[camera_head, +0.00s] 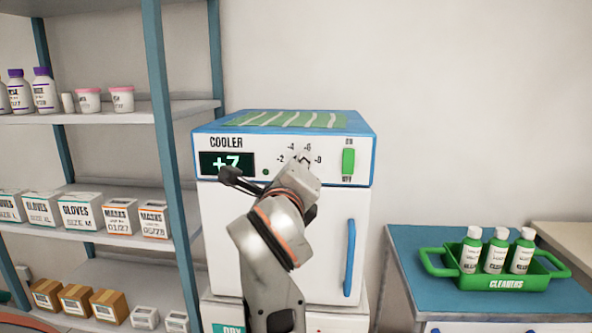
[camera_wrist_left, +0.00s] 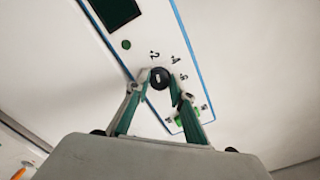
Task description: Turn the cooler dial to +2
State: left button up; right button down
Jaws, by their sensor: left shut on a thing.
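The cooler (camera_head: 338,240) is a white box with blue trim. Its dark display (camera_head: 226,163) reads what looks like +7 in light digits. My left gripper (camera_head: 302,162) is at the dial on the upper front panel and hides most of it in the head view. Marks such as -2, -4, -6 and -8 show around it. In the left wrist view the dial (camera_wrist_left: 160,77) is a small dark round knob between the two fingertips, and the gripper is shut on it. The dial's pointer direction cannot be made out. My right gripper is not in view.
A green switch (camera_head: 348,162) sits right of the dial, and a blue door handle (camera_head: 350,257) is below. A shelf rack (camera_head: 165,130) with bottles and boxes stands close on the left. A green tray (camera_head: 462,281) of bottles is on the right cabinet.

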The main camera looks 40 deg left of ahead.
pick_arm(q)
jog(key=o, duration=1.1)
